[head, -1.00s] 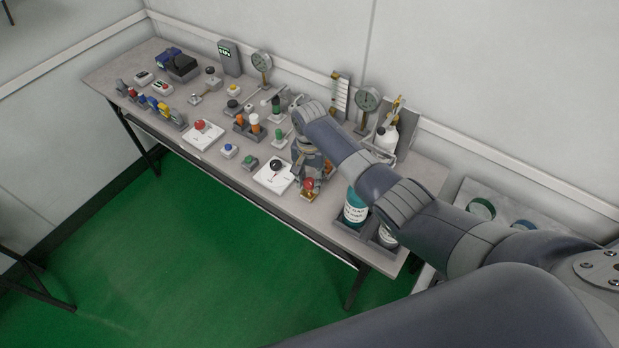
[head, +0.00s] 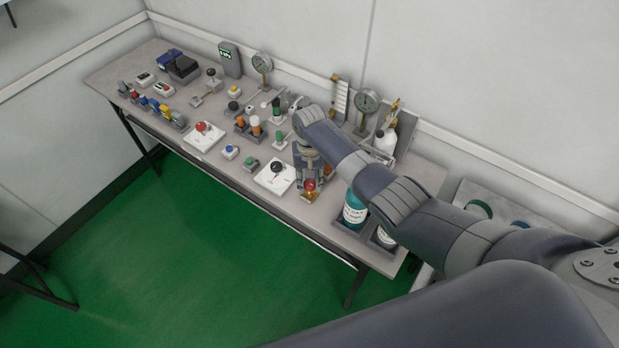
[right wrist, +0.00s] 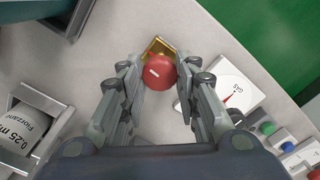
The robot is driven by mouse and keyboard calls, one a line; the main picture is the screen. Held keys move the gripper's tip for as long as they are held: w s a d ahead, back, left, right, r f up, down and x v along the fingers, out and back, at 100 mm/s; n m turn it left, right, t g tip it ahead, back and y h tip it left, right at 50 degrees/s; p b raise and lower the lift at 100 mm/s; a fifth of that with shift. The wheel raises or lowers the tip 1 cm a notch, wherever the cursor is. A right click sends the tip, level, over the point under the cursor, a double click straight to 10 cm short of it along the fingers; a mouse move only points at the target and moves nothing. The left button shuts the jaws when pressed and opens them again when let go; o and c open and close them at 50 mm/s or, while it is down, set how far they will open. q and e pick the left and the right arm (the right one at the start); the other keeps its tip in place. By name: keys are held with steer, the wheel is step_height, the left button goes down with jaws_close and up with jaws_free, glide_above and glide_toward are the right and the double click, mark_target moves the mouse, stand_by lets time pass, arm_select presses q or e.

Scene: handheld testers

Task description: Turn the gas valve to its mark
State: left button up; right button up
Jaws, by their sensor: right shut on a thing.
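The gas valve has a red round knob (head: 310,185) with a white line on top, on a brass body (head: 309,196) near the bench's front edge. The knob (right wrist: 159,72) also shows in the right wrist view, with the brass body (right wrist: 158,46) behind it. My right gripper (right wrist: 158,84) is shut on the knob, one finger on each side. In the head view my right gripper (head: 312,172) reaches down over the valve. My left gripper is not in view.
A teal bottle (head: 354,210) and a white-labelled bottle (head: 386,236) stand in holders close to the right of my gripper. A green button (head: 251,164), pressure gauges (head: 367,101) and several testers crowd the bench. Green floor (head: 190,260) lies open in front.

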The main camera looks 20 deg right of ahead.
mark_target(309, 184)
steer(key=n, duration=0.4)
steer(key=shift+n+p, duration=0.4)
steer(key=n, duration=1.4)
steer(key=o, duration=1.1)
step_height(309, 184, up, 12)
steer(key=shift+f, duration=0.1)
stand_by(0.5)
